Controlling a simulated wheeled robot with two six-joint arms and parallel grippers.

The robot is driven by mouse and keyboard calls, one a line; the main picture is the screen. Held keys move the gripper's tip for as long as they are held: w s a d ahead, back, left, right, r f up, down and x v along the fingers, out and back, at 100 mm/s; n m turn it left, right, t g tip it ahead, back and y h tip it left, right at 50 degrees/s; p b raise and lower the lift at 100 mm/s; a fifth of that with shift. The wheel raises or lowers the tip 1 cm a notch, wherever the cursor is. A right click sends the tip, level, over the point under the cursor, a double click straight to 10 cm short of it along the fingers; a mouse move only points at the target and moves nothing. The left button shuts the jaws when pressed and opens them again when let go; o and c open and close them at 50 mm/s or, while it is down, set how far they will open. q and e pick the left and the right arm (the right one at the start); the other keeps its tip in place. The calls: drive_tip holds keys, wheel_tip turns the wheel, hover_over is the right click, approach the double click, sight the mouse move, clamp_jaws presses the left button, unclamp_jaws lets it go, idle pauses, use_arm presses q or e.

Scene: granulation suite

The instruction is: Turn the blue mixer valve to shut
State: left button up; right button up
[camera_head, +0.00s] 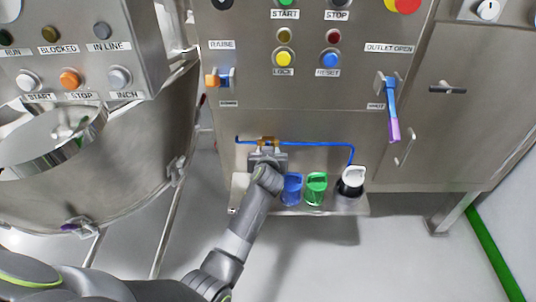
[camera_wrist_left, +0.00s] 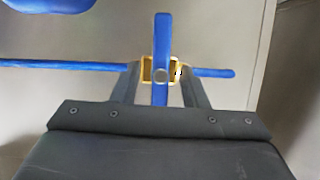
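The mixer valve is a small brass body (camera_head: 267,142) on a thin blue pipe (camera_head: 318,144) along the lower cabinet front. In the left wrist view its brass body (camera_wrist_left: 147,70) is in the middle, and its flat blue lever (camera_wrist_left: 161,35) stands upright in the picture, crosswise to the blue pipe (camera_wrist_left: 70,66). My left gripper (camera_head: 267,152) is at the valve. In the left wrist view its two fingers (camera_wrist_left: 160,80) are spread either side of the lever, with gaps showing. The lever is hidden in the head view. My right gripper is in neither view.
Blue (camera_head: 291,188), green (camera_head: 316,186) and white-topped (camera_head: 352,181) containers stand on a ledge (camera_head: 330,209) right of my left gripper. A blue-and-purple lever (camera_head: 391,110) hangs at right. An orange-and-blue handle (camera_head: 213,80) is at left. A round steel vessel (camera_head: 100,165) stands further left.

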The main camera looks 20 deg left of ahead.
sight(268, 141)
use_arm(q)
wheel_tip(268, 141, up, 8)
drive_tip(key=shift+f+p, duration=0.1)
drive_tip(key=shift+p, duration=0.55)
drive_tip(key=shift+r, duration=0.65)
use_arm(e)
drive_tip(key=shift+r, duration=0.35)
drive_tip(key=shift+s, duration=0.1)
